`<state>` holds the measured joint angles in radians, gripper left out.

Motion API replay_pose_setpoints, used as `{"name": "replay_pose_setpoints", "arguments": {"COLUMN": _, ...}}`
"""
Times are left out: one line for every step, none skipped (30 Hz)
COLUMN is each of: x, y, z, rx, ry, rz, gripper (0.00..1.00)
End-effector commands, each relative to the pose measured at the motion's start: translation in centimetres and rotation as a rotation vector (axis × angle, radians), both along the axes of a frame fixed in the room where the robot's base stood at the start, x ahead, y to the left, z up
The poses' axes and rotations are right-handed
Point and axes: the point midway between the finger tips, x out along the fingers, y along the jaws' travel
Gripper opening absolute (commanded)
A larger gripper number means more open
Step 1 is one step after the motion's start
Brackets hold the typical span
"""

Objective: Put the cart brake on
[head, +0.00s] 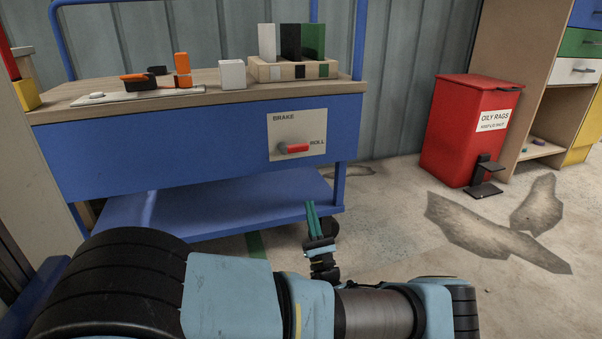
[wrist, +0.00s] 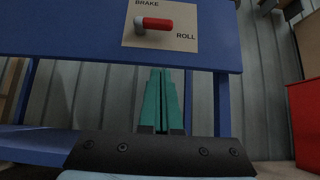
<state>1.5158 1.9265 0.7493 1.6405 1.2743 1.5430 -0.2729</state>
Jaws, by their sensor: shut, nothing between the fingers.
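The blue cart (head: 200,150) stands in front of me. On its front is a pale plate (head: 312,122) marked BRAKE at upper left and ROLL at right. A brake lever with a red grip (head: 298,148) lies about level, its red end pointing right toward ROLL. In the wrist view, the red lever (wrist: 158,24) is near the top, above my fingers. My gripper (head: 311,208) has green fingers, shut and empty, pointing up below the plate and apart from the lever. It also shows in the wrist view (wrist: 161,75).
The cart top holds a white block (head: 232,74), a wooden holder (head: 265,73) with upright panels, and orange and black items on a light board. A red OILY RAGS bin (head: 455,125) stands right. Cracked floor patches (head: 490,232) lie before it. Floor between is clear.

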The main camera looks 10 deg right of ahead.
Motion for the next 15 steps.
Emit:
{"name": "replay_pose_setpoints", "arguments": {"x": 0.0, "y": -0.1, "z": 0.0, "rx": 0.002, "ry": -0.002, "rz": -0.003, "gripper": 0.00}}
{"name": "replay_pose_setpoints", "arguments": {"x": 0.0, "y": -0.1, "z": 0.0, "rx": 0.002, "ry": -0.002, "rz": -0.004, "gripper": 0.00}}
{"name": "replay_pose_setpoints", "arguments": {"x": 0.0, "y": -0.1, "z": 0.0, "rx": 0.002, "ry": -0.002, "rz": -0.003, "gripper": 0.00}}
{"name": "replay_pose_setpoints", "arguments": {"x": 0.0, "y": -0.1, "z": 0.0, "rx": 0.001, "ry": -0.001, "rz": -0.002, "gripper": 0.00}}
{"name": "replay_pose_setpoints", "arguments": {"x": 0.0, "y": 0.0, "z": 0.0, "rx": 0.001, "ry": -0.001, "rz": -0.002, "gripper": 0.00}}
{"name": "replay_pose_setpoints", "arguments": {"x": 0.0, "y": 0.0, "z": 0.0, "rx": 0.001, "ry": -0.001, "rz": -0.001, "gripper": 0.00}}
{"name": "replay_pose_setpoints", "arguments": {"x": 0.0, "y": 0.0, "z": 0.0, "rx": 0.001, "ry": -0.001, "rz": -0.001, "gripper": 0.00}}
{"name": "replay_pose_setpoints", "arguments": {"x": 0.0, "y": 0.0, "z": 0.0, "rx": 0.001, "ry": 0.000, "rz": -0.001, "gripper": 0.00}}
{"name": "replay_pose_setpoints", "arguments": {"x": 0.0, "y": 0.0, "z": 0.1, "rx": 0.000, "ry": 0.000, "rz": 0.000, "gripper": 0.00}}
{"name": "replay_pose_setpoints", "arguments": {"x": 0.1, "y": 0.0, "z": 0.1, "rx": 0.000, "ry": 0.000, "rz": 0.000, "gripper": 0.00}}
{"name": "replay_pose_setpoints", "arguments": {"x": 0.2, "y": 0.0, "z": 0.2, "rx": -0.001, "ry": 0.000, "rz": 0.001, "gripper": 0.00}}
{"name": "replay_pose_setpoints", "arguments": {"x": 0.3, "y": 0.1, "z": 0.3, "rx": 0.000, "ry": 0.000, "rz": 0.001, "gripper": 0.00}}
{"name": "replay_pose_setpoints", "arguments": {"x": 0.5, "y": 0.1, "z": 0.4, "rx": -0.001, "ry": 0.000, "rz": 0.002, "gripper": 0.00}}
{"name": "replay_pose_setpoints", "arguments": {"x": 0.7, "y": 0.2, "z": 0.6, "rx": -0.001, "ry": 0.000, "rz": 0.003, "gripper": 0.00}}
{"name": "replay_pose_setpoints", "arguments": {"x": 1.1, "y": 0.2, "z": 1.0, "rx": -0.001, "ry": -0.001, "rz": 0.003, "gripper": 0.00}}
